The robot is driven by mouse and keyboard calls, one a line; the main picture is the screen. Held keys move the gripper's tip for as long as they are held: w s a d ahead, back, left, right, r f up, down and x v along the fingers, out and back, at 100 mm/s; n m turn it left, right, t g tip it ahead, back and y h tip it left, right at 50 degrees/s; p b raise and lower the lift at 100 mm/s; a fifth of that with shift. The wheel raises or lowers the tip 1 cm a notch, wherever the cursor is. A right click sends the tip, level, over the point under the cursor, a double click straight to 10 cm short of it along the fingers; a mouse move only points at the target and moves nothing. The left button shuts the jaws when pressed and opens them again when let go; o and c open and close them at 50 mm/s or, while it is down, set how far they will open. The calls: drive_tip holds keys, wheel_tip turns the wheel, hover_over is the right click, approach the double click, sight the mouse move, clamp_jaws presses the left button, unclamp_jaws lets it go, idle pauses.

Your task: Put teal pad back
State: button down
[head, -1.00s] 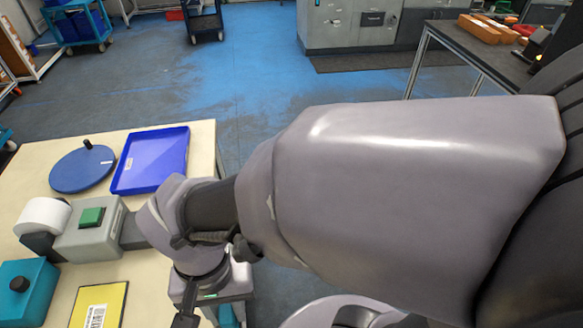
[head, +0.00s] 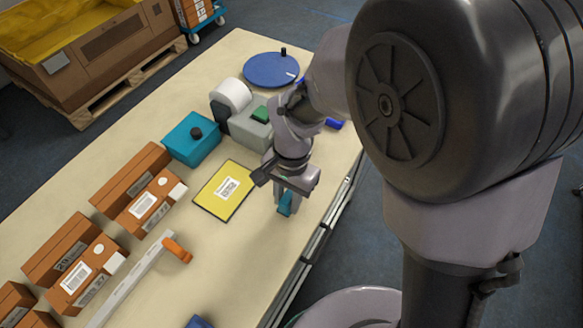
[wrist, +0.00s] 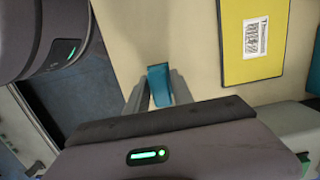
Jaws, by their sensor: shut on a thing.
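My gripper (head: 287,203) is shut on a small teal pad (head: 285,206), near the right edge of the table. In the wrist view my gripper (wrist: 157,88) points down over the table, with the teal pad (wrist: 159,82) between its fingers. The fingers and wrist hide part of the pad. I cannot tell whether the pad touches the tabletop. A yellow card with a barcode (head: 226,191) lies just left of the gripper. A teal box with a black knob (head: 191,140) stands beyond the card.
A grey device with a green button (head: 249,133) and white roll stands behind the gripper. A blue round turntable (head: 270,70) is at the back. Several brown boxes (head: 150,203) and a white rail with an orange stop (head: 130,280) are at left.

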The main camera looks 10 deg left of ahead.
drive_tip(key=shift+f, duration=1.05)
drive_tip(key=c, duration=1.1)
unclamp_jaws()
drive_tip(key=shift+r, duration=0.1)
drive_tip(key=r+p, duration=0.1)
drive_tip(key=r, duration=0.3)
drive_tip(key=w+r+p, duration=0.1)
drive_tip(key=r+p, duration=0.1)
drive_tip(key=r, duration=0.2)
drive_tip(key=r+p, duration=0.2)
drive_tip(key=r, duration=0.2)
drive_tip(key=shift+w+d+r, duration=0.2)
drive_tip(key=shift+d+r, duration=0.05)
drive_tip(key=shift+d, duration=0.1)
drive_tip(key=s+d+r+t, duration=0.3)
drive_tip(key=s+d+r, duration=0.1)
drive_tip(key=d+r, duration=0.2)
drive_tip(key=s+d+r+t+y+b, duration=0.1)
drive_tip(key=s+d+r+t, duration=0.3)
drive_tip(key=d, duration=0.5)
drive_tip(key=shift+v, duration=0.9)
